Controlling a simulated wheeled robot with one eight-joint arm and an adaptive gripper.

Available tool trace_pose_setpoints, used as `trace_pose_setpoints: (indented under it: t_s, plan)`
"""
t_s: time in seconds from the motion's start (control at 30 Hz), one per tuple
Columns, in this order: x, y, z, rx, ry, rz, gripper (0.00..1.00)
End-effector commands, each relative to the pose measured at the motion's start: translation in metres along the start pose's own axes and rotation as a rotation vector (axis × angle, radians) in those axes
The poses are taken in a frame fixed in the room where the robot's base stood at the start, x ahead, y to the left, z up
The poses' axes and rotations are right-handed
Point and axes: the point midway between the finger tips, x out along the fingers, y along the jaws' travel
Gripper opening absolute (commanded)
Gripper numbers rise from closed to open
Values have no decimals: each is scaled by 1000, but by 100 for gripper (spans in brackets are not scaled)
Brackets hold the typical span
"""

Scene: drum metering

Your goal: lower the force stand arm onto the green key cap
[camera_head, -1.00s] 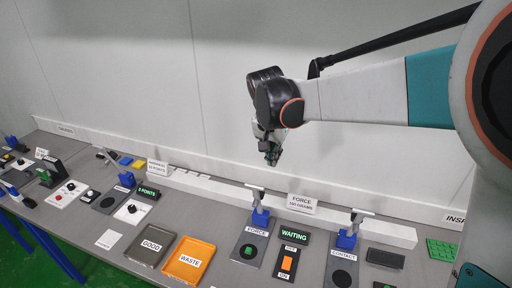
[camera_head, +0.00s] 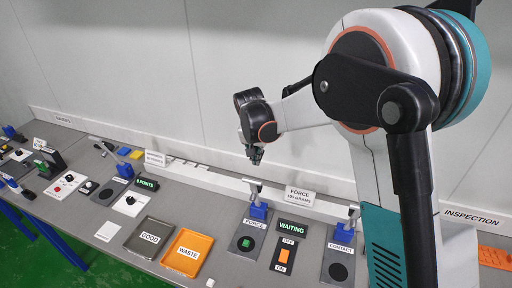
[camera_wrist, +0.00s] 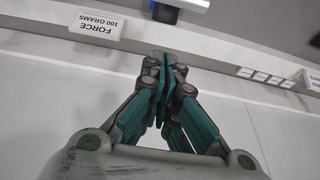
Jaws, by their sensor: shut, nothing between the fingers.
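The force stand (camera_head: 259,212) has a blue block and a raised metal arm (camera_head: 254,186), on a grey plate marked FORCE. The green key cap (camera_head: 246,244) sits on a black round pad on that plate, in front of the block. The stand arm is up, apart from the cap. My gripper (camera_head: 255,158) hangs in the air above and behind the force stand, touching nothing. In the wrist view my gripper (camera_wrist: 166,66) has its fingers together, with nothing between them. The key cap does not show in the wrist view.
A WAITING display (camera_head: 292,227) and an orange ON/OFF switch (camera_head: 284,256) stand right of the force stand. A similar CONTACT stand (camera_head: 343,233) is further right. The GOOD tray (camera_head: 149,236) and WASTE tray (camera_head: 188,254) lie left. A FORCE 100 GRAMS sign (camera_head: 299,196) stands behind.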

Motion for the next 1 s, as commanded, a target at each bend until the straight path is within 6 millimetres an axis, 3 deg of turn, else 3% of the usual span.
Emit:
trace_pose_setpoints:
  t_s: [0.03,0.33,1.0]
  plan:
    - [10,0,0,1,0,0,0]
    - [15,0,35,-1,0,0,0]
    - [18,-2,50,-3,35,-1,0]
